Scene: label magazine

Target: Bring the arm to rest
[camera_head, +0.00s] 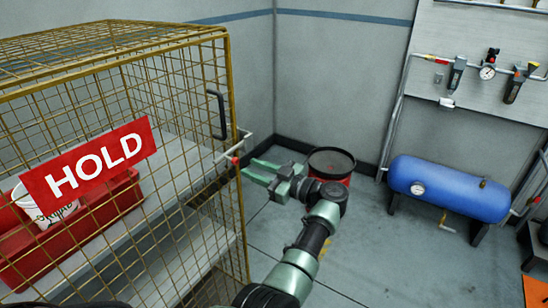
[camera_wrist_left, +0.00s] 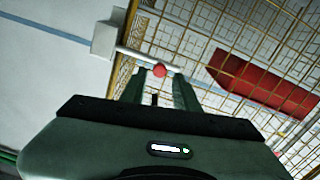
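My left gripper (camera_head: 248,168) is in front of the right edge of a yellow wire cage (camera_head: 228,120). Its two green fingers point left toward the cage and stand apart with nothing between them. In the left wrist view the open fingers (camera_wrist_left: 162,80) show just below a pale bar with a red knob (camera_wrist_left: 160,70). The same red knob (camera_head: 235,160) sits by the cage edge in the head view, close to the fingertips; I cannot tell whether they touch. My right gripper is not in view.
A red HOLD sign (camera_head: 100,160) hangs on the cage. Inside, a red bin (camera_head: 110,205) holds a white container (camera_head: 45,205). A dark-topped red drum (camera_head: 331,163) stands behind my gripper. A blue tank (camera_head: 450,190) stands at right. Open floor lies between.

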